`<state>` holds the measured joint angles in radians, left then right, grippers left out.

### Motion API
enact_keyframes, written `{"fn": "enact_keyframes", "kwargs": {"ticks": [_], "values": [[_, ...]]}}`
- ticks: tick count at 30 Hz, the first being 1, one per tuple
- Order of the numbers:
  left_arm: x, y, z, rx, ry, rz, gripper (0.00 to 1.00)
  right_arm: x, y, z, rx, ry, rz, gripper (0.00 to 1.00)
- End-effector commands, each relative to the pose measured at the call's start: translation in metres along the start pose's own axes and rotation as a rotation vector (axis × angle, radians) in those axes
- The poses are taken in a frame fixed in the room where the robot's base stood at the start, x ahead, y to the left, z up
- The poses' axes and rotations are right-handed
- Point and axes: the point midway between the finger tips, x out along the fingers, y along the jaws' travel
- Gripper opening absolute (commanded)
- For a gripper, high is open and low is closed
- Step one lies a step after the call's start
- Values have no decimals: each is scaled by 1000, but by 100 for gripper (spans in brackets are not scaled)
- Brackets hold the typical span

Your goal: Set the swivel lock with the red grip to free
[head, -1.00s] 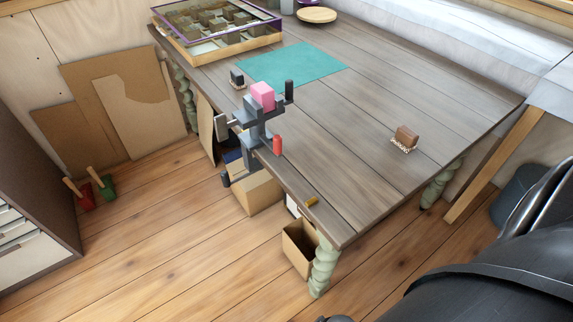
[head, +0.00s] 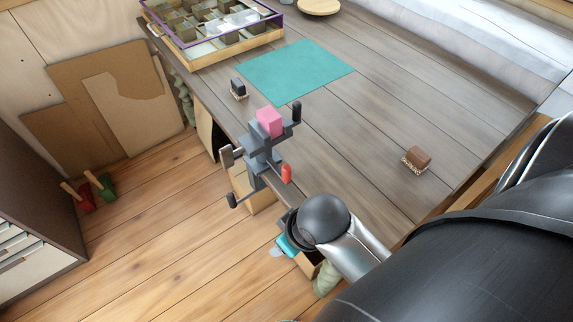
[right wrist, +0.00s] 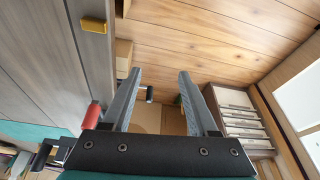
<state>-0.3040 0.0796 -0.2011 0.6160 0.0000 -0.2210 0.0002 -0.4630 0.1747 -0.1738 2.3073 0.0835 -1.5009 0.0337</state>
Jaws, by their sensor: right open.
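A grey vise (head: 262,158) is clamped at the table's near edge and holds a pink block (head: 269,121). The swivel lock's red grip (head: 286,174) hangs on its right side. My left gripper is not in view.
The vise also has black knobs (head: 297,112). A teal mat (head: 294,72), a framed compartment tray (head: 228,48), a small dark block (head: 238,87) and a brown block (head: 417,157) are on the table. A yellow piece (right wrist: 93,25) sits at the table edge. The table's middle is clear.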

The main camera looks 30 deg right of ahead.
Motion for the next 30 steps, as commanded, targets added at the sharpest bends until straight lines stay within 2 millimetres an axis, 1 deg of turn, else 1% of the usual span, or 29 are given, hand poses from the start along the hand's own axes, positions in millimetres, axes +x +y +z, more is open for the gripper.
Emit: {"fn": "enact_keyframes", "kwargs": {"ticks": [1, 3, 6, 10, 14, 17, 20, 24, 27, 30], "values": [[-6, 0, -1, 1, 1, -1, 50, -19, -5, -22, -34, 28, -25, 60], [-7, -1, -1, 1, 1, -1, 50, -25, -13, -35, -66, 33, -59, 60], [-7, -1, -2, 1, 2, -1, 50, -29, -20, -52, -114, 31, -97, 60], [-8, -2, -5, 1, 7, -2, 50, -32, -24, -74, -177, 13, -132, 60], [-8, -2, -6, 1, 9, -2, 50, -33, -15, -96, -230, -33, -141, 60], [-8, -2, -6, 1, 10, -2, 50, -37, 0, -111, -250, -84, -129, 60], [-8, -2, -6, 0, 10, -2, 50, -45, 22, -126, -248, -140, -103, 60], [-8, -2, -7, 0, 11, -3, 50, -62, 60, -144, -203, -217, -55, 60], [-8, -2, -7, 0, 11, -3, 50, -77, 84, -153, -153, -261, -25, 60], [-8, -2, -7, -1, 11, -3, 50, -90, 103, -159, -106, -290, -5, 60]]}}
